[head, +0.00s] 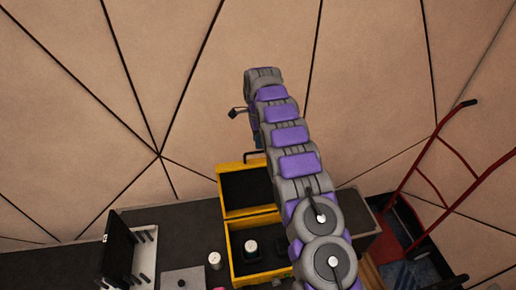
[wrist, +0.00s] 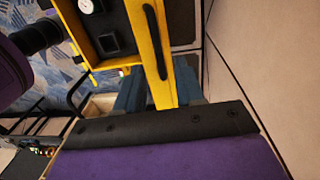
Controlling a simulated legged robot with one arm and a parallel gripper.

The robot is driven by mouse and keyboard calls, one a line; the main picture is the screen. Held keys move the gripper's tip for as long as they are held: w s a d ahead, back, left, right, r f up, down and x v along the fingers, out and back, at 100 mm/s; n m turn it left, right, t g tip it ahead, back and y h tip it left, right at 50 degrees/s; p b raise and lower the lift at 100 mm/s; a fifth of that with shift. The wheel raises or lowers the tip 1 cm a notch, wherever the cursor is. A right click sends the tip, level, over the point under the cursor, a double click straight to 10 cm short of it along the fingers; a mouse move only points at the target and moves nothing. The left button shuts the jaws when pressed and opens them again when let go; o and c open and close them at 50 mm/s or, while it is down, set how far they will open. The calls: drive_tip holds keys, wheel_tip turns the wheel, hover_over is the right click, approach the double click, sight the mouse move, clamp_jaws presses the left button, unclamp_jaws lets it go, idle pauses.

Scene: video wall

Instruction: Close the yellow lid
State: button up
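The yellow case (head: 236,262) stands on the dark table in the head view. Its yellow lid (head: 222,192) is open and tilted up at the back, with its dark inner side showing and a black handle at its top edge.
Inside the case is a dark block with a round white top (head: 251,247). A black panel (head: 117,250) stands at the left of the table, and a small white-topped cylinder (head: 214,260) is beside the case. A red hand truck (head: 430,178) leans at the right. The panelled wall is close behind.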

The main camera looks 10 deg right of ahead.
drive_tip(key=shift+s+f, duration=0.15)
drive_tip(key=shift+f, duration=1.9)
clamp_jaws()
